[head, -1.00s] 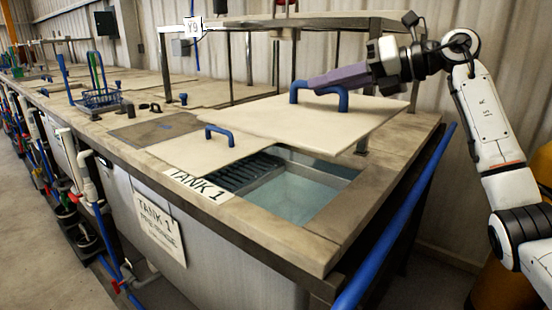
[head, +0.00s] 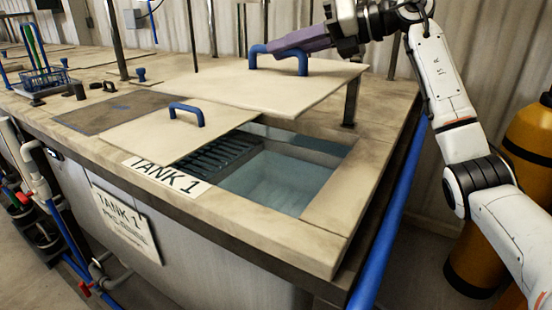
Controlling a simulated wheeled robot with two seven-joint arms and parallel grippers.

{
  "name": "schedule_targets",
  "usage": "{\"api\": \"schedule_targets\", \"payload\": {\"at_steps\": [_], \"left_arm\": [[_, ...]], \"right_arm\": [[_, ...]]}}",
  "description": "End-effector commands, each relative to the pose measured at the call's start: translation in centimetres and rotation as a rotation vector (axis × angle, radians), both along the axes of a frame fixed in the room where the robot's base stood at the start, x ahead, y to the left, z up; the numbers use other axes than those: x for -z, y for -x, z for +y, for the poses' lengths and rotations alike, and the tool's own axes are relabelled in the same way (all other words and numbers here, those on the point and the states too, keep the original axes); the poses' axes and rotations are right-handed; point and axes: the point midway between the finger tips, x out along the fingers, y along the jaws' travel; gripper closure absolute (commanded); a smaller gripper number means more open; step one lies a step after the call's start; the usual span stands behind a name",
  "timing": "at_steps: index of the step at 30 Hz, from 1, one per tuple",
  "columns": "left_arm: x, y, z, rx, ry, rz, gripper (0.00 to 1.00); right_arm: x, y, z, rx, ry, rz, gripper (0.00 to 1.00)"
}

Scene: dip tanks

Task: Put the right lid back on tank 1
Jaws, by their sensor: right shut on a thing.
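Tank 1 (head: 330,215) stands in front of me with its name plates on the rim and the front wall. The right lid (head: 290,92), a flat cream panel with a blue handle (head: 303,62), hangs above the far side of the tank top. My right gripper (head: 282,47) is shut on that handle. The left lid (head: 140,134), with its own blue handle (head: 187,108), lies on the left part of the tank. Right of it the opening is uncovered, showing water (head: 275,182) and a dark slatted rack (head: 222,155). My left gripper is not in view.
A blue pipe (head: 385,235) runs along the tank's right side. Metal posts (head: 351,100) stand at the back of the tank top. A blue wire basket (head: 43,80) sits far left. Yellow cylinders (head: 480,245) stand at the right.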

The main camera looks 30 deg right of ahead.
Motion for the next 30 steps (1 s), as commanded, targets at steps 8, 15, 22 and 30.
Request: {"api": "schedule_targets", "payload": {"at_steps": [8, 15, 22, 30], "left_arm": [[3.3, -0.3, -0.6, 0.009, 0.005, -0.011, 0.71], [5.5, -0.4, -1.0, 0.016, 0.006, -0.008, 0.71], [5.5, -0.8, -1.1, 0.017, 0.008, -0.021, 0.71], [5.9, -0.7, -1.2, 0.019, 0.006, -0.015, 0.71]], "right_arm": [[4.0, 0.0, 0.0, 0.000, -0.004, -0.007, 1.00], [6.5, 0.0, 0.0, 0.001, -0.004, -0.008, 1.00], [8.9, 0.0, 0.1, -0.001, -0.004, -0.004, 1.00], [12.4, 0.0, 0.0, 0.000, -0.005, -0.007, 1.00]]}}
